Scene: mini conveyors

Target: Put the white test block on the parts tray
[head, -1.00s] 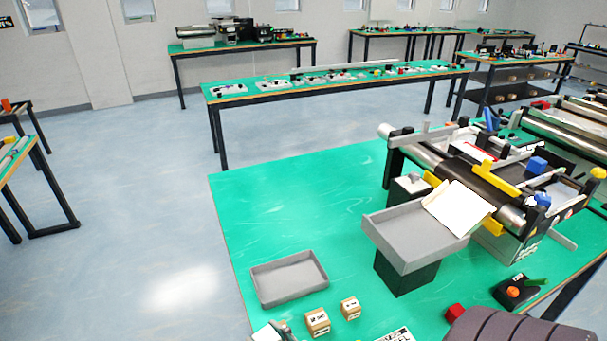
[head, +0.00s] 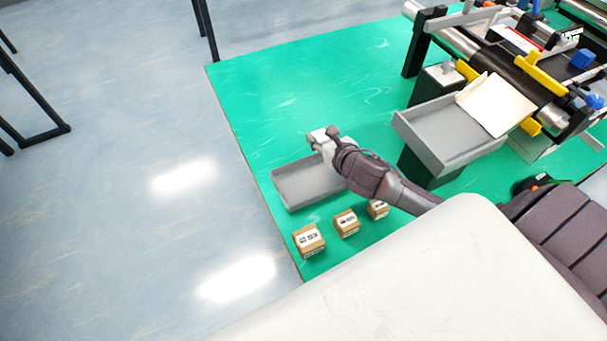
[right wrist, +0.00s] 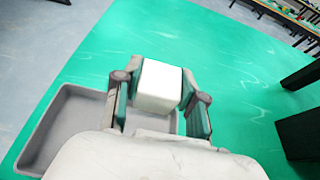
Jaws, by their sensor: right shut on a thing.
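The white test block (right wrist: 160,86) is held between the two fingers of my right gripper (right wrist: 158,98) in the right wrist view. In the head view my right gripper (head: 324,140) is above the far right part of the grey parts tray (head: 283,200). The shallow tray lies on the green table near its left edge and looks empty where it shows. The tray also shows in the right wrist view (right wrist: 72,118), partly hidden by the gripper. The block looks raised above the table. My left gripper is not in view.
Several small labelled boxes (head: 309,241) stand in front of the tray. A grey raised bin (head: 455,133) on a black stand and a mini conveyor (head: 520,70) are to the right. The green table (head: 300,95) behind the tray is clear.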

